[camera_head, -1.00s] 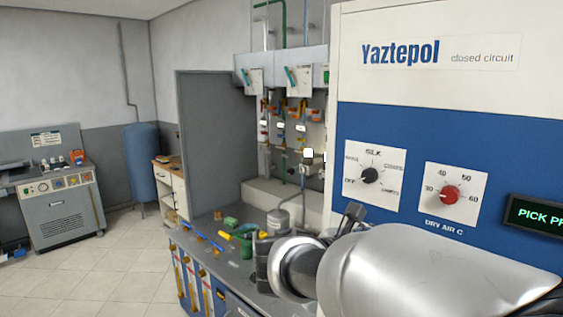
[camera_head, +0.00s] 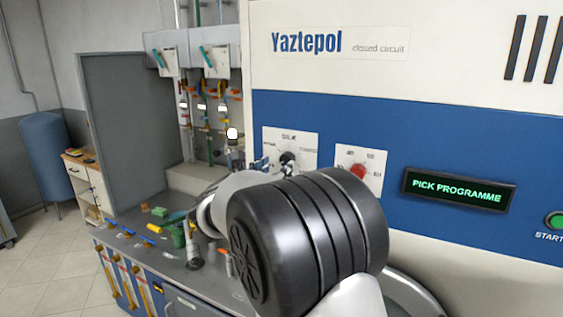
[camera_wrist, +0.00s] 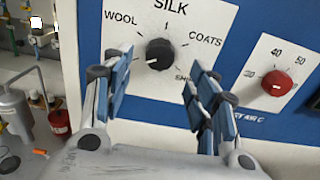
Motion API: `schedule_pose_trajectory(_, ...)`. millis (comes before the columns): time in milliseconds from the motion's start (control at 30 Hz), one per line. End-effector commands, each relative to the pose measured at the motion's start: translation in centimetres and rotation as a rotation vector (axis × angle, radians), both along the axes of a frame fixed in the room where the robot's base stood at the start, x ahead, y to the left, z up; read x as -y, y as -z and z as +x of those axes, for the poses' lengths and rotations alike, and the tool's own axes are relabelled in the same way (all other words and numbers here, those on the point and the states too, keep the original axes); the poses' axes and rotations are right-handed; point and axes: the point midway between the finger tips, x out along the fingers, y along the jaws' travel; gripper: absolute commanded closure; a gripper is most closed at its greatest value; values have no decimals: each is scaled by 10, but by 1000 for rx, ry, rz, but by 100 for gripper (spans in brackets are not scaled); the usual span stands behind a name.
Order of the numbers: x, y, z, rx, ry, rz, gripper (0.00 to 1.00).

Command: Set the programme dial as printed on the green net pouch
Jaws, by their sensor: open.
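The programme dial (camera_wrist: 160,54) is a black knob on a white plate, with WOOL, SILK and COATS printed around it. Its white mark points to the lower left; the label there is hidden behind a finger. A lower-right label is partly covered. My gripper (camera_wrist: 157,76) is open, with its blue-padded fingers left and right of the dial, apparently empty. In the head view the dial (camera_head: 287,158) shows just above my arm, which hides most of the gripper. I cannot make out a green net pouch; a green item (camera_head: 178,237) on the counter is too small to identify.
A red temperature knob (camera_wrist: 277,84) is right of the dial. The display (camera_head: 459,191) reads PICK PROGRAMME, and a green start button (camera_head: 556,220) is at the far right. The counter (camera_head: 150,262) holds small items; pipes and valves stand behind.

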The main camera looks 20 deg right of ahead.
Motion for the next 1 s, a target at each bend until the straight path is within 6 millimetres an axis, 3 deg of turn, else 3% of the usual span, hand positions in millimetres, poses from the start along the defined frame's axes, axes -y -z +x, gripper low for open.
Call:
schedule_pose_trajectory(100,19,-1,14,0,2,0,46)
schedule_pose_trajectory(300,35,0,27,0,0,1,46)
schedule_pose_trajectory(667,39,0,30,1,0,1,46)
schedule_pose_trajectory(1000,39,0,30,1,0,1,68)
